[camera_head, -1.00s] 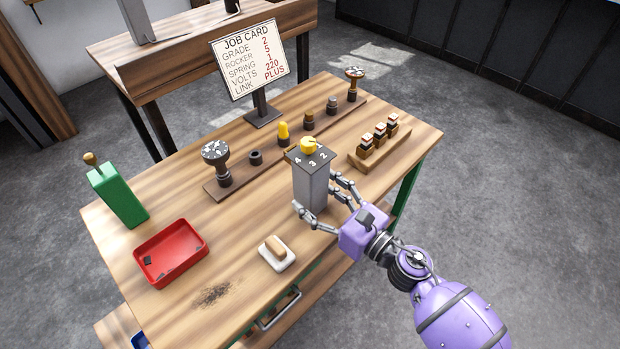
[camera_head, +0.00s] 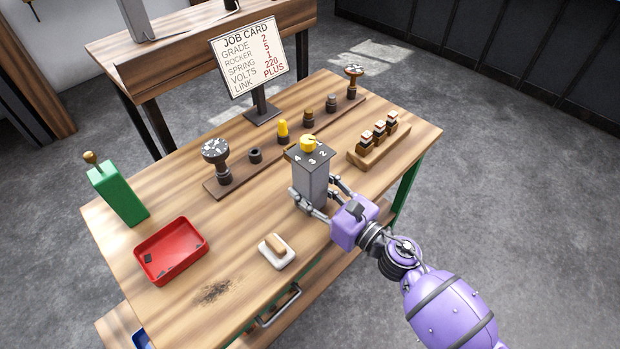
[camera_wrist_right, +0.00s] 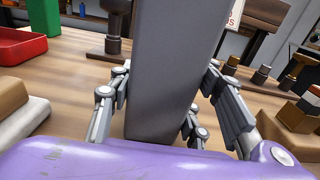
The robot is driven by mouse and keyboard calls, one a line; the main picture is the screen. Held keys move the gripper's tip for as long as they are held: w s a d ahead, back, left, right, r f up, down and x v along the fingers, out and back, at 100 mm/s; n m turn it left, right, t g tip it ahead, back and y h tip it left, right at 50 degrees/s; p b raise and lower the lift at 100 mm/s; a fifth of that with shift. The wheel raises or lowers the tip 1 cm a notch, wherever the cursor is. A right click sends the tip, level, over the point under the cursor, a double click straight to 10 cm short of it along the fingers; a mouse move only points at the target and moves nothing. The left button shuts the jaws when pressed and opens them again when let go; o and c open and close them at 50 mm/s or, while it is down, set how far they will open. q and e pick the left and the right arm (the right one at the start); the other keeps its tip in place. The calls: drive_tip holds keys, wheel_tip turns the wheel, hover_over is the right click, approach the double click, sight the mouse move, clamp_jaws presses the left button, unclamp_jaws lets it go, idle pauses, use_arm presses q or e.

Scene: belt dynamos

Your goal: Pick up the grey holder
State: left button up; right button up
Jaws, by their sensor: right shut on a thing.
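The grey holder (camera_head: 311,188) is a tall grey box with a dark numbered top and a yellow knob (camera_head: 309,143). It stands upright near the middle of the wooden table. My right gripper (camera_head: 308,203) is shut on its lower part, with fingers on both sides. In the right wrist view, the holder (camera_wrist_right: 165,75) rises between the fingers, and its lower end is at the table top. I cannot tell whether there is any gap beneath it. My left gripper is not in view.
A dark strip (camera_head: 240,177) with several posts runs behind the holder. A wooden block (camera_head: 375,153) with small stacked pieces is to the right. The job card (camera_head: 250,60) stands behind.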

sight(320, 184)
drive_tip(key=shift+r, duration=0.1)
drive_tip(key=shift+r, duration=0.5)
drive_tip(key=r+p, duration=0.1)
drive_tip(key=r, duration=0.2)
drive_tip(key=shift+s+p, duration=0.2)
drive_tip(key=shift+p, duration=0.15)
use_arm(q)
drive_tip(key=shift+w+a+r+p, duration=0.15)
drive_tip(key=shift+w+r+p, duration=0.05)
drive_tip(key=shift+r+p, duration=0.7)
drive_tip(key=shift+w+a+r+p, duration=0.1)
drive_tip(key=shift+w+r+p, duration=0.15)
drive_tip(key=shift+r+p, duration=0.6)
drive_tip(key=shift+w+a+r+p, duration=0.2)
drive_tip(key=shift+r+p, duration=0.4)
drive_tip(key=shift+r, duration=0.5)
use_arm(e)
drive_tip(key=s+r, duration=0.9)
drive_tip(key=s, duration=0.4)
drive_tip(key=shift+s, duration=0.35)
